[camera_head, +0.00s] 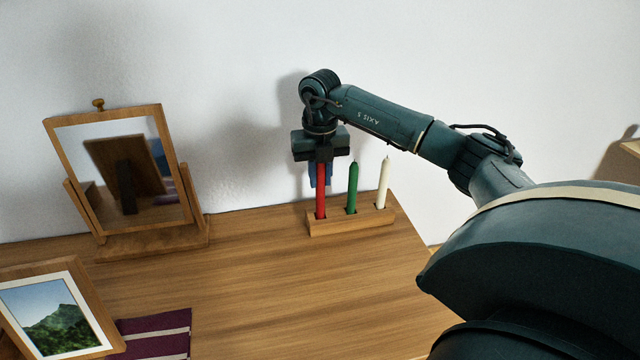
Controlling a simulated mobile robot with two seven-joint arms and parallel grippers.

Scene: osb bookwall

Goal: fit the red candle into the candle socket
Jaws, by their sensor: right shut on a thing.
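The red candle (321,198) is upright at the left end of the wooden candle holder (352,224). Its lower end meets the top of the holder at the left position; how deep it sits in the socket I cannot tell. My right gripper (321,166) points down and is shut on the upper part of the red candle, hiding its top. A green candle (352,190) stands upright in the middle of the holder. A white candle (383,184) stands upright at its right end. My left gripper is not in view.
A tilting mirror (118,120) in a wooden frame stands at the back left. A white wall (230,60) is close behind the holder. The table's middle (270,280) is clear.

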